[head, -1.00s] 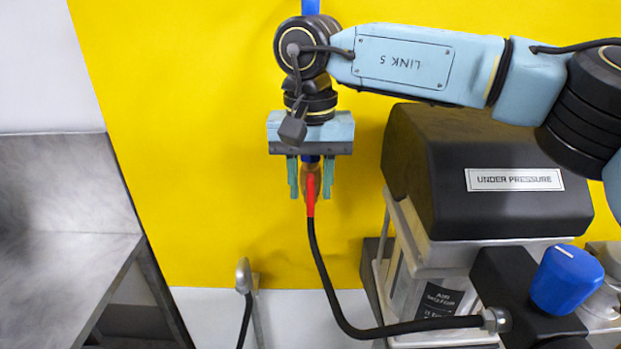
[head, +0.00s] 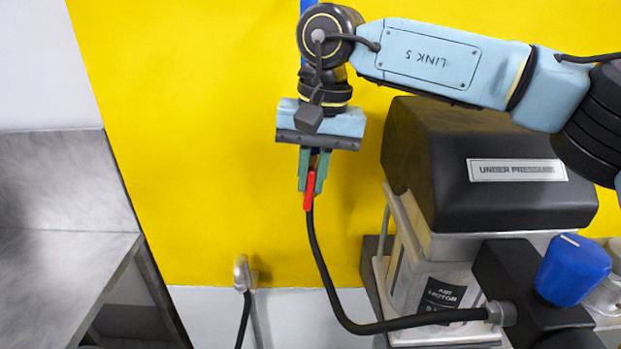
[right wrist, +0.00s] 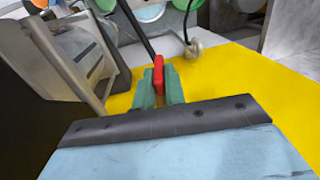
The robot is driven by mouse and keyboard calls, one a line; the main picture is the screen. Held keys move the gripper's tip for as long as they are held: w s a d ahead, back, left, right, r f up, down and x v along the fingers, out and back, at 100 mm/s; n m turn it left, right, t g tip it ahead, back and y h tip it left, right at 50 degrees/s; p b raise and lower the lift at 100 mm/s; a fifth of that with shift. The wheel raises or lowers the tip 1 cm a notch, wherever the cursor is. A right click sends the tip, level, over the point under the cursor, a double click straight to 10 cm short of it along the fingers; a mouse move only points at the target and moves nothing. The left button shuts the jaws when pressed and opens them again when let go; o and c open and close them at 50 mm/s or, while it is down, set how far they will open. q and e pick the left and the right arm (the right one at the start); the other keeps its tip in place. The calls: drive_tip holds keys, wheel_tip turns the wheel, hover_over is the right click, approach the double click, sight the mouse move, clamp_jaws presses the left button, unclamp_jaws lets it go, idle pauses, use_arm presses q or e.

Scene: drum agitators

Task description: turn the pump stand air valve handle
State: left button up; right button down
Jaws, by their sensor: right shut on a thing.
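The red valve handle (head: 309,190) hangs down in front of the yellow wall, just above the top end of the black hose. My right gripper (head: 312,183) points down at it with its green fingers close together, shut on the handle. In the right wrist view the red handle (right wrist: 158,74) shows upright between the two green fingertips (right wrist: 159,88). The brass valve body behind is mostly hidden by the fingers. My left gripper is in neither view.
The pump stand with its black cover (head: 490,165) and blue knob (head: 572,270) stands close on the right. The black hose (head: 345,318) curves from the valve to it. A steel bench (head: 60,262) stands at far left.

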drive_tip(key=c, duration=1.5)
unclamp_jaws()
drive_tip(key=shift+o, duration=0.2)
wheel_tip(320, 180, up, 13)
drive_tip(key=d, duration=0.1)
drive_tip(key=shift+d+r, duration=0.15)
drive_tip(key=shift+d, duration=0.15)
